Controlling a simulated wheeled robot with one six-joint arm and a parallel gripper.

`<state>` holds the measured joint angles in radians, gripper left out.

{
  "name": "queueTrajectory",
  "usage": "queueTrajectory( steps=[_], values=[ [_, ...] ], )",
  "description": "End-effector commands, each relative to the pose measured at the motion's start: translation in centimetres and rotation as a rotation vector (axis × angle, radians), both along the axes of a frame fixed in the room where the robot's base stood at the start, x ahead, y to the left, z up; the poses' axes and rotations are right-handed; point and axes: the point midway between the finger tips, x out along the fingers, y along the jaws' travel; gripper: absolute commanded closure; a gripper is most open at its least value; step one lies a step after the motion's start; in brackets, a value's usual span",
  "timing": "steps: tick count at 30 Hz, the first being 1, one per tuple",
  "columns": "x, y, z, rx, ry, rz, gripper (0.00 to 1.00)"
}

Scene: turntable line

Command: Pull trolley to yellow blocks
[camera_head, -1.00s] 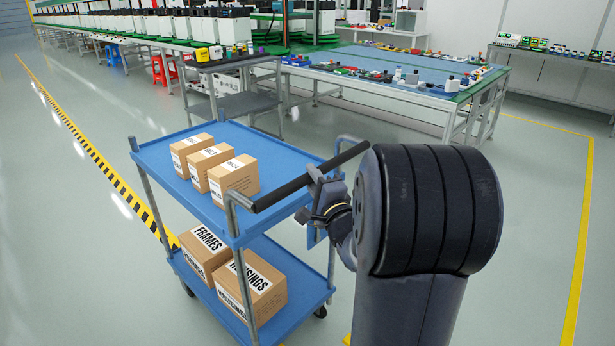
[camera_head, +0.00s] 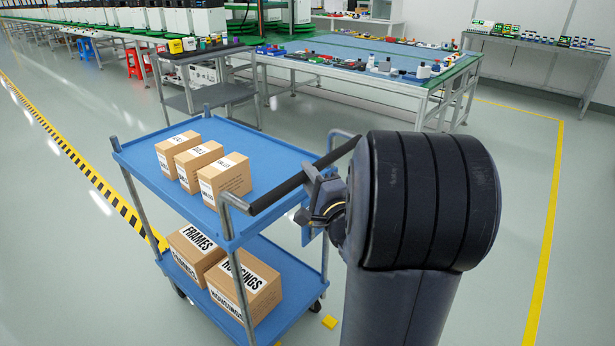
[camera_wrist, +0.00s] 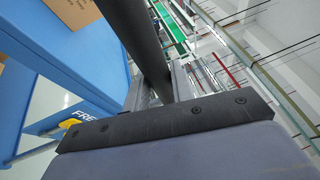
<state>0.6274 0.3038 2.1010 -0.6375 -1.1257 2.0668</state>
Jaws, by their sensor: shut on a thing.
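The blue two-shelf trolley (camera_head: 258,150) stands in front of me at the left of my arm, with small cartons on its top shelf and larger FRAMES (camera_head: 194,252) and HOUSINGS (camera_head: 243,287) cartons below. My gripper (camera_head: 318,195) is shut on the trolley's black handle bar (camera_head: 303,178). In the wrist view the handle bar (camera_wrist: 138,38) runs down between the jaws (camera_wrist: 155,88).
A blue-topped workbench (camera_head: 355,62) with small parts stands behind the trolley. A grey side table (camera_head: 208,97) stands at back left. A black-yellow striped line (camera_head: 100,185) runs along the left floor, and a plain yellow line (camera_head: 545,240) along the right.

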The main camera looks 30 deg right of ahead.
Motion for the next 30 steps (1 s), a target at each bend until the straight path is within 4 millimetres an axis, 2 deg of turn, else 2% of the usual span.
queueTrajectory(
  steps=[1,9,18,22,30],
  values=[
    [0.0,-0.2,1.2,-0.005,-0.03,-0.004,0.76],
    [0.0,-0.2,0.9,-0.006,-0.024,-0.003,0.55],
    [-0.4,-0.2,0.5,-0.003,-0.016,-0.003,0.55],
    [-2.0,-0.1,0.2,-0.004,-0.015,-0.005,0.55],
    [-7.2,0.0,-0.7,-0.003,-0.016,-0.009,0.55]
  ],
)
